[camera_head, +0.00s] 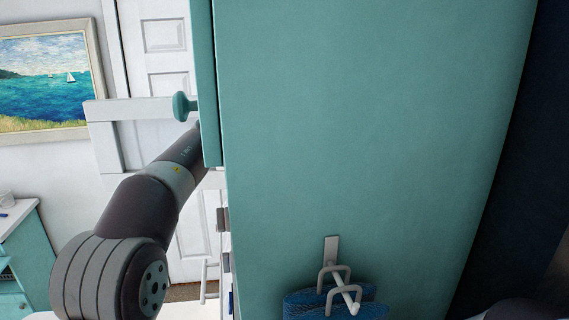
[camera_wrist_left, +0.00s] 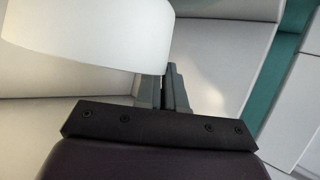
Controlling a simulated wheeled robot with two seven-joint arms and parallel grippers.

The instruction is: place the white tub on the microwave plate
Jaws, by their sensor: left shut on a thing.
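The white tub (camera_wrist_left: 95,32) fills the upper left of the left wrist view, close to the camera. My left gripper (camera_wrist_left: 165,85) is shut on it, with the dark fingers at the tub's lower right edge. In the head view my left arm reaches up behind the teal cabinet edge, so its gripper and the tub are hidden there. The microwave plate cannot be made out in either view. My right gripper is not in view.
A large teal cabinet side (camera_head: 360,130) fills the middle of the head view, close by my left arm. A round teal knob (camera_head: 183,106) sticks out at its left edge. A white hook (camera_head: 338,280) holds blue cloth (camera_head: 300,304) low on the panel. Pale flat surfaces (camera_wrist_left: 215,65) lie behind the tub.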

